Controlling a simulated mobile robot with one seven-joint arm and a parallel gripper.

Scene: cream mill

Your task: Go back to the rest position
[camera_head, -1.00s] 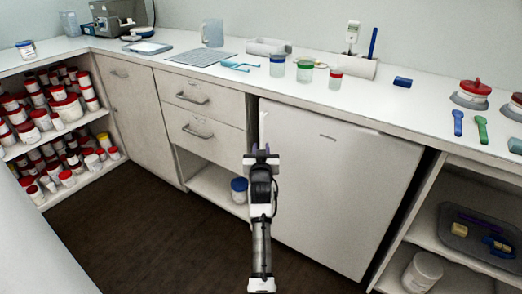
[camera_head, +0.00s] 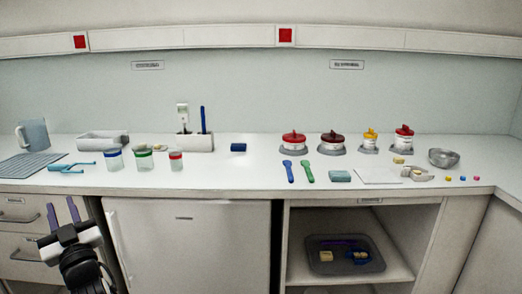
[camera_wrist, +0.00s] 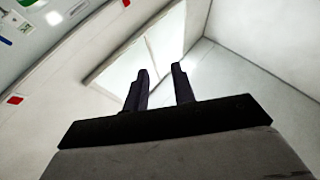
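My gripper (camera_head: 63,212) is at the lower left of the head view, in front of the drawers and the white cabinet door, with its fingers pointing up. In the wrist view my gripper (camera_wrist: 160,88) shows two dark fingers standing apart with nothing between them. The gripper touches nothing that I can see.
The white counter (camera_head: 250,180) runs across the view. Blue, green and red-banded jars (camera_head: 144,158) stand at its left, and red-lidded pots (camera_head: 293,142) further right. A grey tray (camera_head: 320,267) lies on the open shelf below.

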